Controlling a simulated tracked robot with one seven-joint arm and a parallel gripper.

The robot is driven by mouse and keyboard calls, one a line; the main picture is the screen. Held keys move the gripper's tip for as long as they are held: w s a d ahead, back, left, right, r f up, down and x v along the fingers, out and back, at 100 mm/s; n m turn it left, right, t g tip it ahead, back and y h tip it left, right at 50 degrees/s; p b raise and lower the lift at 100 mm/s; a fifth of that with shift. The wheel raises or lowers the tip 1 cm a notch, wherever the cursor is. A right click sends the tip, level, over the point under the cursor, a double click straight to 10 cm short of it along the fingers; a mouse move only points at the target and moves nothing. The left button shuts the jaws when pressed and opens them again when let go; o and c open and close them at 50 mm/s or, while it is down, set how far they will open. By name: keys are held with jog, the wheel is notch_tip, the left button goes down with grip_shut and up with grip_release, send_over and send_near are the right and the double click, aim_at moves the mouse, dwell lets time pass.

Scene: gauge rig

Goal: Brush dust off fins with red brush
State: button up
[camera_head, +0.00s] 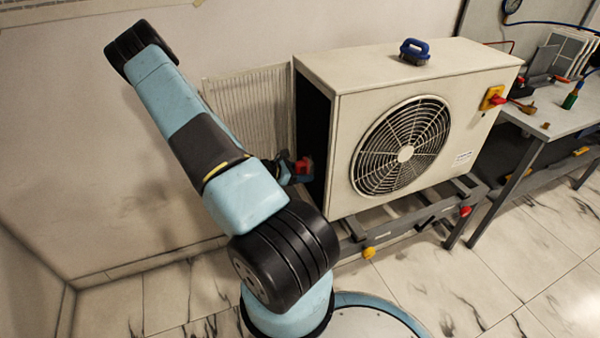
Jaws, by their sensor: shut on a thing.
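The outdoor fan unit (345,80) is a cream box on a grey frame, with a round fan grille on its front. Its narrow left side (311,125) is dark, and I cannot make out single fins or dust there. My gripper (294,169) is partly hidden behind my arm, close to the lower part of that dark side.
A pale ribbed panel (250,105) stands behind at the wall. A grey workbench (550,113) with tools is at the right.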

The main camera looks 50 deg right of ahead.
aim_at(302, 163)
jog(key=shift+f, duration=1.9)
jog(key=shift+d+f, duration=0.1)
jog(key=shift+f, duration=1.75)
jog(key=shift+w+r, duration=0.1)
jog(key=shift+w, duration=0.15)
jog(key=shift+r, duration=1.85)
jog(key=shift+d+r, duration=0.1)
jog(key=shift+r, duration=3.75)
jog(key=shift+f, duration=0.1)
